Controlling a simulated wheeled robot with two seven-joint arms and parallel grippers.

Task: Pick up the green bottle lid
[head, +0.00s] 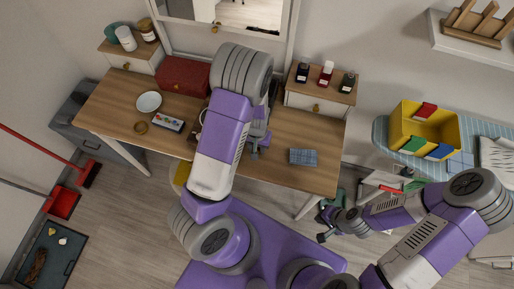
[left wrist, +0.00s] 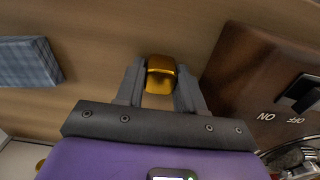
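My left gripper (head: 258,148) is over the desk, just left of the blue checked cloth. In the left wrist view its fingers (left wrist: 160,82) are partly closed, with a shiny gold cap-like object (left wrist: 160,75) filling the gap between them. I cannot tell whether this is the green bottle's lid. A dark green bottle (head: 347,83) with a dark top stands on the right drawer unit. My right gripper (head: 323,225) is empty, its fingers apart, off the desk's right front corner.
The desk (head: 120,110) holds a red-brown box (head: 184,76), a white plate (head: 149,101), a gold ring (head: 141,127) and the checked cloth (head: 303,157). A brown device with a switch (left wrist: 255,85) is close to my left gripper. A yellow bin (head: 402,118) stands right.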

